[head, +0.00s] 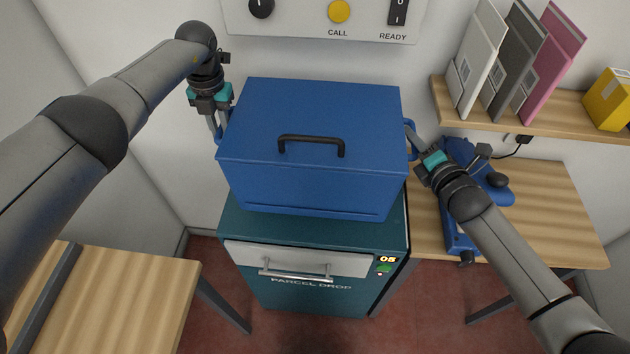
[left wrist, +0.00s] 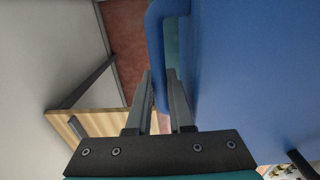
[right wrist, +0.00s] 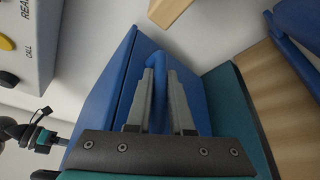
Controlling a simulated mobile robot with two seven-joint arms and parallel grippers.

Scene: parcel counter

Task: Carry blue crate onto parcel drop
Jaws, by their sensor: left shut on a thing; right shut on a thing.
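The blue crate (head: 300,185) is a closed box with a black handle on its lid. In the head view it is over the top of the teal parcel drop (head: 228,225); whether it touches the top I cannot tell. My left gripper (head: 218,135) is shut on the crate's left side handle, and the left wrist view shows its fingers (left wrist: 162,95) around that blue bar. My right gripper (head: 415,140) is shut on the right side handle, also seen between the fingers in the right wrist view (right wrist: 158,75). The crate looks about level.
A wooden table (head: 130,290) stands at the front left. Another table (head: 545,210) on the right holds a blue device (head: 490,190). A shelf (head: 555,108) with binders and a yellow box is above it. A wall panel (head: 300,22) with buttons is behind the crate.

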